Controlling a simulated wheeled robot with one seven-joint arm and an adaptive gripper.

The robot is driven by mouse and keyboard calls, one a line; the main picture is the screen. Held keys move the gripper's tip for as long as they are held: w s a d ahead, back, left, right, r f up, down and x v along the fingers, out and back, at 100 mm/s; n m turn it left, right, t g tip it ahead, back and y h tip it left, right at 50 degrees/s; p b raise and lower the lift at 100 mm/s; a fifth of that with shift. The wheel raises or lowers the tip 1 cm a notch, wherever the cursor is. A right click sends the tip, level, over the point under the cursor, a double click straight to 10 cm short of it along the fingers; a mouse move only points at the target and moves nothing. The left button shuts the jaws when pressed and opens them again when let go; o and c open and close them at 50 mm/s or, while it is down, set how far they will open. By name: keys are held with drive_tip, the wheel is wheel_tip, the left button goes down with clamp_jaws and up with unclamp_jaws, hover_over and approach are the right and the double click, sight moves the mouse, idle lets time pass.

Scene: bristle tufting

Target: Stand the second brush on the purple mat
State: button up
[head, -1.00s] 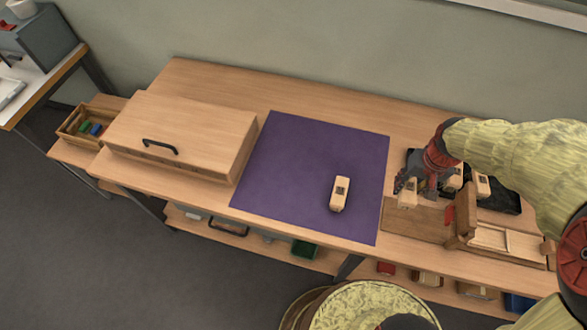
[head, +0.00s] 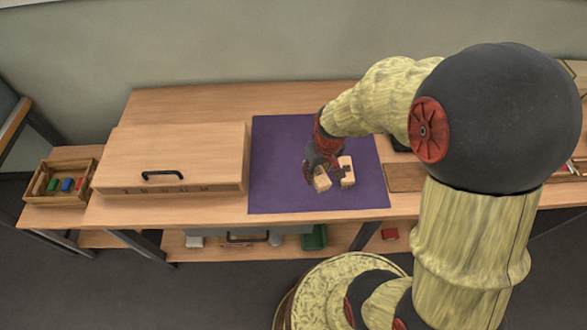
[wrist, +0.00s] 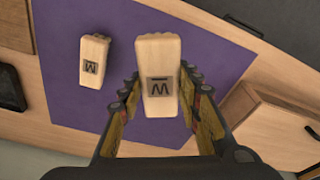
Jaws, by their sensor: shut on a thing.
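The purple mat (head: 275,185) lies flat on the bench. One pale wooden brush (head: 347,172) stands on the mat; it also shows at the left of the wrist view (wrist: 93,62), with a dark letter mark on it. My gripper (head: 318,172) is over the mat, shut on a second pale wooden brush (head: 322,181), just left of the first in the head view. In the wrist view the held brush (wrist: 158,60) sits between the fingers, with a dark mark on its face. The two brushes are apart. I cannot tell whether the held brush touches the mat.
A wooden box with a black handle (head: 165,150) stands left of the mat. A small crate (head: 60,185) with coloured blocks is farther left. My arm hides much of the bench's right side. The mat's left part is clear.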

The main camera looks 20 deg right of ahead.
drive_tip(key=w+a+f+b, duration=0.1)
drive_tip(key=w+f, duration=0.1)
drive_tip(key=w, duration=0.1)
drive_tip(key=w+a+f, duration=0.2)
drive_tip(key=w+f, duration=0.1)
drive_tip(key=w+a+f+b, duration=0.1)
drive_tip(key=w+a+f, duration=0.1)
drive_tip(key=w+f, duration=0.1)
drive_tip(key=shift+a+b, duration=0.15)
drive_tip(key=shift+b, duration=0.2)
drive_tip(key=shift+w+a+f+b, duration=0.1)
drive_tip(key=shift+f+b, duration=0.15)
drive_tip(key=shift+f, duration=0.7)
drive_tip(key=shift+w+a+f+b, duration=0.1)
drive_tip(key=shift+f+b, duration=0.15)
drive_tip(key=shift+f, duration=0.65)
drive_tip(key=shift+f, duration=0.15)
drive_tip(key=o, duration=1.3)
